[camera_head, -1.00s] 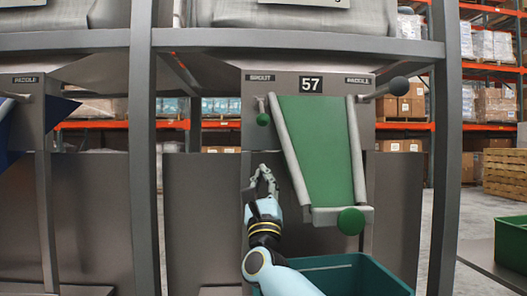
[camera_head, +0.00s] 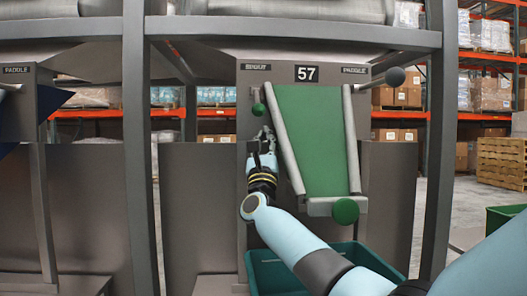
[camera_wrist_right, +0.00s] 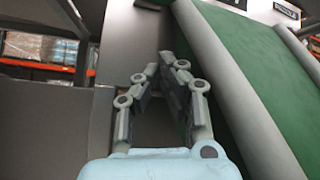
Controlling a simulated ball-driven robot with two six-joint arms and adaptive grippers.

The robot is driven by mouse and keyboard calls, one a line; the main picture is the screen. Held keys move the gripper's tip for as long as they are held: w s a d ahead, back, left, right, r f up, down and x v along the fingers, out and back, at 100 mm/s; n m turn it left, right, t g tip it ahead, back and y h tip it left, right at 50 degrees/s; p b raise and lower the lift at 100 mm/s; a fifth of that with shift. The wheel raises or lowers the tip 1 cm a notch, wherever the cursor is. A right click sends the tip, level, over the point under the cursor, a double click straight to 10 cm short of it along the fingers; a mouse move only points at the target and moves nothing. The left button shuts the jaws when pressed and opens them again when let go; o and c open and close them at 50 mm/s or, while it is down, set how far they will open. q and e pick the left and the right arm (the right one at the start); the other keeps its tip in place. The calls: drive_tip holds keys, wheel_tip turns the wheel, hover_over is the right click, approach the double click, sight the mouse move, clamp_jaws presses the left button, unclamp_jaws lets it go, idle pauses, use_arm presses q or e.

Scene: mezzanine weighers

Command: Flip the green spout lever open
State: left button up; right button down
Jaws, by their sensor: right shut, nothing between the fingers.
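A small lever with a green knob (camera_head: 258,109) hangs below the SPOUT label (camera_head: 257,67) at the left of the green chute (camera_head: 312,140). A larger green ball (camera_head: 345,211) sits at the chute's lower right end. My right gripper (camera_head: 263,135) is shut and empty, just below the small knob in the head view, pointing up. Whether it touches the knob I cannot tell. In the right wrist view, the gripper's fingers (camera_wrist_right: 163,70) are drawn together beside the chute's grey rail (camera_wrist_right: 225,85), and the small knob does not show there. My left gripper is not in view.
A dark ball-ended PADDLE lever (camera_head: 395,77) sticks out at the station's upper right. A grey frame post (camera_head: 138,160) stands left and another (camera_head: 436,160) right. A green crate (camera_head: 262,262) sits below the chute, partly behind my arm.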

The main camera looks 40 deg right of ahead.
sight(258, 103)
drive_tip(key=a+r+p, duration=0.1)
drive_tip(key=s+a+r+p, duration=0.1)
drive_tip(key=r, duration=0.1)
idle(0.5)
